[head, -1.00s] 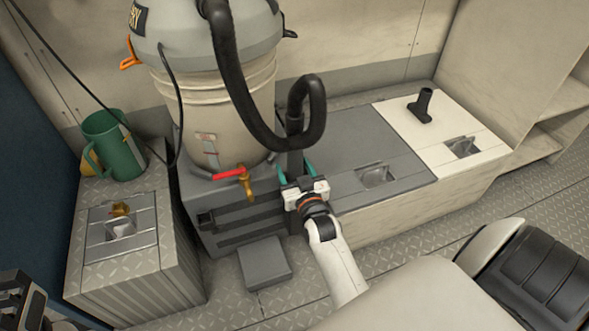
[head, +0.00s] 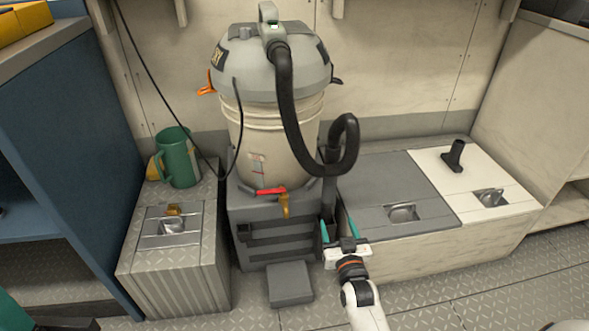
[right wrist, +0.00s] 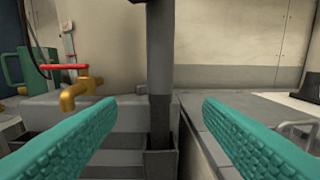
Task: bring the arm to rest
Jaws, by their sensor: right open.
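My right gripper (head: 339,232) is open, its teal fingers pointing at the front of the grey stand under the vacuum. In the right wrist view the two fingers (right wrist: 160,125) are spread wide with nothing between their tips. Beyond the gap a dark upright tube (right wrist: 160,80) stands with its lower end in a grey holder (right wrist: 160,160); the fingers appear apart from it. In the head view this tube is joined to the black hose (head: 345,150) of the vacuum (head: 268,115). My left gripper is not clearly in view.
A brass tap with a red handle (head: 270,191) sticks out left of my right gripper. A green mug (head: 178,158) stands on the left locker (head: 172,270). A grey step (head: 290,284) lies on the floor. A black nozzle (head: 454,155) stands on the white lid (head: 470,180).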

